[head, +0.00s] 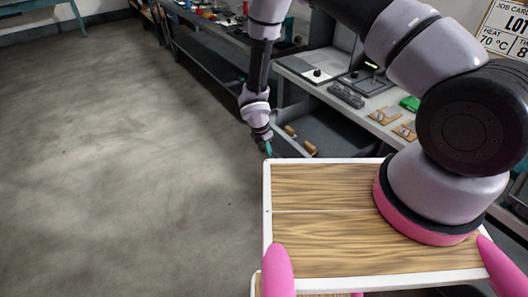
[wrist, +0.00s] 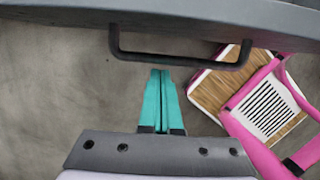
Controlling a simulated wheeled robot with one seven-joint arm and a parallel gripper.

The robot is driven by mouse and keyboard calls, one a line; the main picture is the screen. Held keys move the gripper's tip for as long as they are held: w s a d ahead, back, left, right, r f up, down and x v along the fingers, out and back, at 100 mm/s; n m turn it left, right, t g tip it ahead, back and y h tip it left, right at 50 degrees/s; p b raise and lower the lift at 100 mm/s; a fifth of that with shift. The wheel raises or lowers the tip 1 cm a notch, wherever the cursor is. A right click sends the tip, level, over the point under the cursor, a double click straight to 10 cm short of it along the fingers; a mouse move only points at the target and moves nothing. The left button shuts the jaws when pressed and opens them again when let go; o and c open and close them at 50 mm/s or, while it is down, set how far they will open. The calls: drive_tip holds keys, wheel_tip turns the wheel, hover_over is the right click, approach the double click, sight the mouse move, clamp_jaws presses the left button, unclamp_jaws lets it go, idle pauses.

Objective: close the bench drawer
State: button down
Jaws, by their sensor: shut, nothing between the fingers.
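The bench drawer (head: 335,132) stands open below the bench top in the head view, with brown cylindrical objects (head: 310,148) inside. In the wrist view its grey front (wrist: 215,14) crosses the top, with a dark bar handle (wrist: 180,60) on it. My gripper (head: 268,148) is at the drawer's front in the head view, pointing down. In the wrist view the teal fingers of my gripper (wrist: 160,72) are together and empty. Their tips lie just short of the handle bar; I cannot tell whether they touch it. The drawer's front is partly hidden by my arm in the head view.
The bench top (head: 380,98) holds a dark block, brown pieces and a green item (head: 409,103). A job card (head: 505,30) hangs at top right. Another bench (head: 215,60) stands farther back. The floor (head: 130,170) on the left is open.

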idle(0.3)
drive_tip(key=w+d, duration=0.6)
drive_tip(key=d, duration=0.3)
drive_tip(key=w+d, duration=0.6)
drive_tip(key=d, duration=0.2)
drive_tip(key=w+d, duration=0.6)
drive_tip(key=d, duration=0.3)
drive_tip(key=shift+d, duration=0.3)
